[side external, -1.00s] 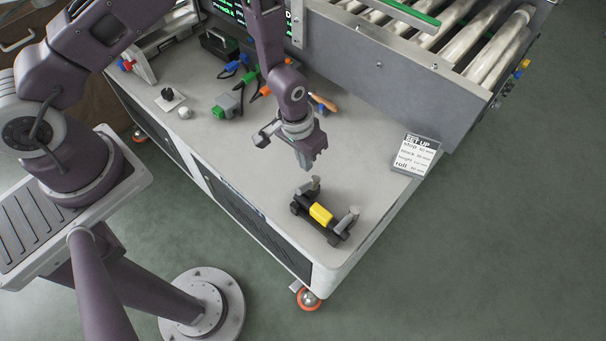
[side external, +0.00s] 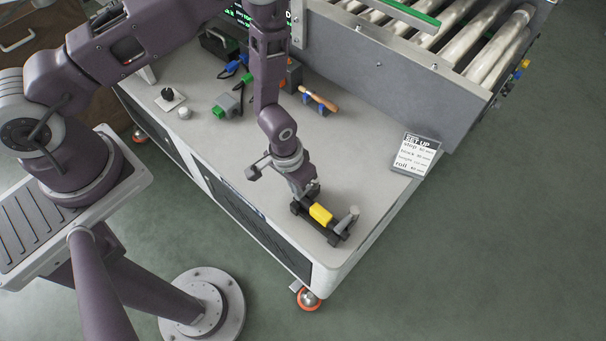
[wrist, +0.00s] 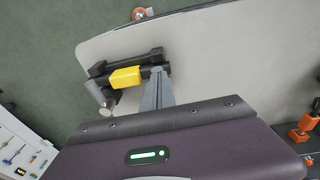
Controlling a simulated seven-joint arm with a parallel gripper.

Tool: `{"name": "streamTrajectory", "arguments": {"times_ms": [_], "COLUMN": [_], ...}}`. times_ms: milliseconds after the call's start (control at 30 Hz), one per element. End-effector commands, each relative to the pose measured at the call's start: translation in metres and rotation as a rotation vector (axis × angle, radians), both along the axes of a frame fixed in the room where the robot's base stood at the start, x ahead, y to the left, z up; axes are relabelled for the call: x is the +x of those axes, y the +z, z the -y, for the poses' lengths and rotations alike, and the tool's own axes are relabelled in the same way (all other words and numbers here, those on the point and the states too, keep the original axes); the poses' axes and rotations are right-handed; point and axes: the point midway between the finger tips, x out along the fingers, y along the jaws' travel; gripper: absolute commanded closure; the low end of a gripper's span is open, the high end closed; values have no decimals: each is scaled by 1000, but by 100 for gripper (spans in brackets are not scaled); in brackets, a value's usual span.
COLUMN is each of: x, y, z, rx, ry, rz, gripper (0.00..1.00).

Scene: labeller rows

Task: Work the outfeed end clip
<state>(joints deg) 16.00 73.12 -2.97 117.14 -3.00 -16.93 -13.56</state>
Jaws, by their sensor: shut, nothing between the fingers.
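A black fixture (side external: 333,238) with a yellow block (side external: 321,213) across its middle sits near the front corner of the bench. A grey lever with a rounded end (side external: 348,219) stands up at its right end. It also shows in the wrist view (wrist: 96,92), left of the yellow block (wrist: 126,77). My gripper (side external: 307,194) is shut at the fixture's left end, with nothing held. In the wrist view its fingers (wrist: 157,78) reach the end opposite the grey lever. The lever at that end is mostly hidden by my gripper. I cannot tell whether they touch.
A set-up card (side external: 415,154) stands at the bench's right edge. The grey side of a roller conveyor (side external: 380,70) rises behind. A wooden-handled tool (side external: 319,99), a grey-and-green part (side external: 228,105) and a small white knob (side external: 184,113) lie farther back. The bench (side external: 240,150) left of my gripper is clear.

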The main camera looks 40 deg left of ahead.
Motion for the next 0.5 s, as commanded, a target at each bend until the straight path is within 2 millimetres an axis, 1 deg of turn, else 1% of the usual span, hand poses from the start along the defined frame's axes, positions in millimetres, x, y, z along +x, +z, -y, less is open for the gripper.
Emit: {"name": "streamTrajectory", "arguments": {"times_ms": [267,333,467,500], "x": [0,1,3,5], "y": [0,3,20,29], "z": [0,-1,-4,-6], "rx": [0,0,0,-1], "ry": [0,0,1,1], "rz": [0,1,2,3], "gripper": [100,100,100,100]}}
